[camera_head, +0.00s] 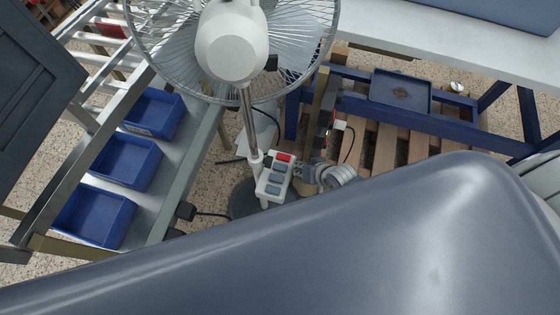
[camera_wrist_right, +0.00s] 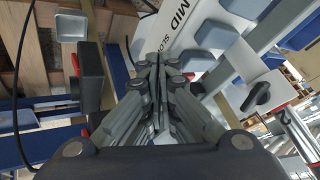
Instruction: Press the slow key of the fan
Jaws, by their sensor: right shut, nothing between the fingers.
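The white fan (camera_head: 232,45) stands on a pole, with its white key box (camera_head: 264,189) low on it. The box bears a red key (camera_head: 283,157) and several blue-grey keys (camera_head: 276,178), whose labels are too small to read in the head view. In the right wrist view, the box shows the labels MID and SLO, the rest of the latter hidden by the fingers; a blue-grey key (camera_wrist_right: 215,35) lies beside them. My right gripper (camera_head: 299,171) is shut and empty, its tips close to the box's right side; contact cannot be told. My left gripper is not visible.
Blue bins (camera_head: 128,158) sit on a rack at the left. A blue-framed bench with a blue tray (camera_head: 401,91) stands at the right over wooden slats. In the right wrist view, a dark rotary knob (camera_wrist_right: 257,95) shows right of the fingers.

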